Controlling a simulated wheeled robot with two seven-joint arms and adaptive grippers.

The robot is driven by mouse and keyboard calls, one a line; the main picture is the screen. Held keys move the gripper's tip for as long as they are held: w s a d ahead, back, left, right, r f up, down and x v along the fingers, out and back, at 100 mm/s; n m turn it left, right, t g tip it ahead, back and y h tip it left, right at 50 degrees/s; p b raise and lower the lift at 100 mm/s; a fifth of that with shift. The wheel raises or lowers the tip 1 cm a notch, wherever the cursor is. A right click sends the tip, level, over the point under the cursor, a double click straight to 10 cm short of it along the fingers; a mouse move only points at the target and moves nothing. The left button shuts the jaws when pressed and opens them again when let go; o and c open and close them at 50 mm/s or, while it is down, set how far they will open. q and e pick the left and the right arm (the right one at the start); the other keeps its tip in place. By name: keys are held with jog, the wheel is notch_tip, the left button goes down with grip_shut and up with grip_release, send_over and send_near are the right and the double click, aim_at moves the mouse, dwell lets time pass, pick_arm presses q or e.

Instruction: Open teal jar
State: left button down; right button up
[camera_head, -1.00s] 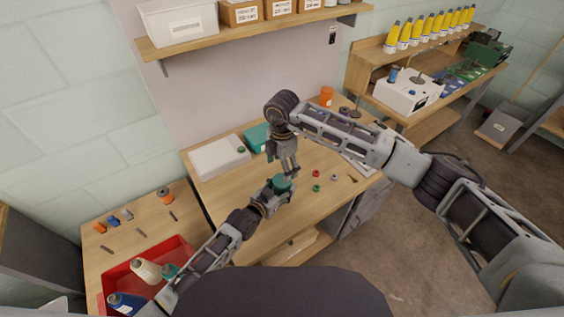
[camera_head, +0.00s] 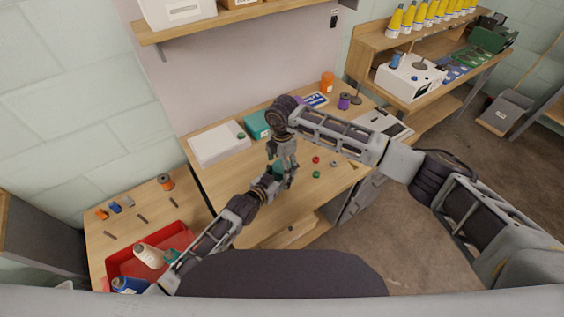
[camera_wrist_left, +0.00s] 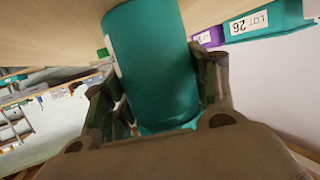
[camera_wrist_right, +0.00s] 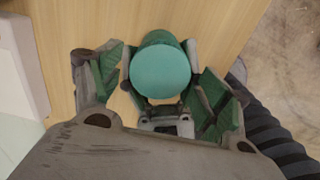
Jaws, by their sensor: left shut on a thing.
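The teal jar (camera_wrist_left: 152,62) is held between the two fingers of my left gripper (camera_wrist_left: 158,100), which is shut on its sides. In the right wrist view, the jar's round teal top (camera_wrist_right: 160,70) faces the camera, with the left gripper's fingers on both sides of it. My right gripper (camera_wrist_right: 158,95) is open, its green-padded fingers spread wide to the left and right of the jar top; I see no contact. In the head view, the right gripper (camera_head: 288,176) comes down at the jar and largely hides it, close to the left gripper (camera_head: 272,182).
Small red (camera_head: 316,160), green (camera_head: 316,174) and grey (camera_head: 334,163) pieces lie on the workbench right of the grippers. A white box (camera_head: 218,146) and a teal box (camera_head: 257,123) stand behind. A red bin (camera_head: 150,265) with bottles sits at lower left.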

jog(key=c, duration=0.9)
jog(key=shift+c, duration=0.2)
jog(key=shift+n, duration=0.3)
